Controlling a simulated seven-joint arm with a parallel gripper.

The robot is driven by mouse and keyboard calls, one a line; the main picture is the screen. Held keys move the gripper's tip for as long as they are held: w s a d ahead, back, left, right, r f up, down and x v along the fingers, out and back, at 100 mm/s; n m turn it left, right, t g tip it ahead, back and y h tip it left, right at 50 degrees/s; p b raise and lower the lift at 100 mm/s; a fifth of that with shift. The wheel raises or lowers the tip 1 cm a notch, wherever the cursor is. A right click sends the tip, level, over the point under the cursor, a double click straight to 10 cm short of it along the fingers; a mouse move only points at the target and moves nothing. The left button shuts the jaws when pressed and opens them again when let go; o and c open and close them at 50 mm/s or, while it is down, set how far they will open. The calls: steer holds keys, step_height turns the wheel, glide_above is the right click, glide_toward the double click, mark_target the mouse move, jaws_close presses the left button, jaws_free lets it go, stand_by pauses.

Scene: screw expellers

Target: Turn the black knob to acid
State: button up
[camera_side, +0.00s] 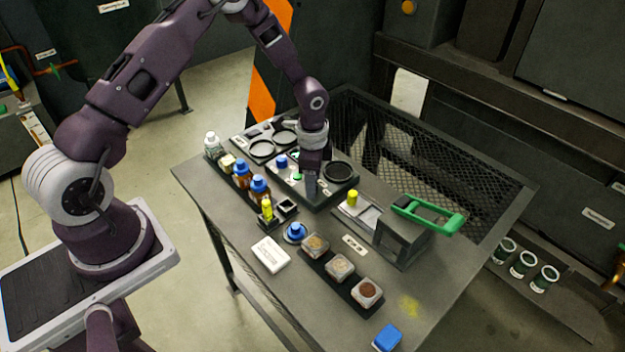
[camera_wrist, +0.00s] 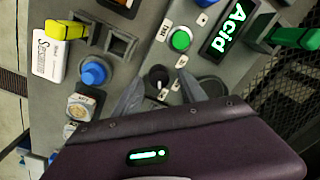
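The black knob (camera_wrist: 158,77) sits on a grey panel in the wrist view, with small white labels around it that I cannot read. A lit display (camera_wrist: 229,28) near it reads "Acid" in green, and a green button (camera_wrist: 181,40) lies between display and knob. My gripper (camera_wrist: 160,75) is open, its two grey fingers on either side of the knob with gaps visible. I cannot tell their height above the panel. In the side view my gripper (camera_side: 311,190) points down at the dark panel (camera_side: 332,199) and hides the knob.
A green-handled device (camera_side: 403,240) stands to the right. Sample jars (camera_side: 340,268) and a white box (camera_side: 269,254) are in front.

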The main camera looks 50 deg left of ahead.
steer(key=r, duration=0.7)
steer(key=shift+s+d, duration=0.1)
steer(key=shift+s, duration=0.1)
steer(key=shift+r, duration=0.1)
steer(key=s+d+r+n+t+y, duration=0.15)
steer(key=s+r, duration=0.25)
steer(key=r, duration=0.5)
steer(key=s+r+n+t, duration=0.15)
steer(key=s+r, duration=0.25)
steer(key=r, duration=0.5)
steer(key=s+d+r+n+t+h, duration=0.1)
steer(key=s+d+r+n, duration=0.1)
steer(key=s, duration=0.7)
steer(key=s+d+r+n+t+h, duration=0.1)
steer(key=s+r+n, duration=0.4)
steer(key=s, duration=0.5)
steer(key=shift+s+d, duration=0.15)
steer(key=shift+d, duration=0.2)
steer(key=shift+r, duration=0.15)
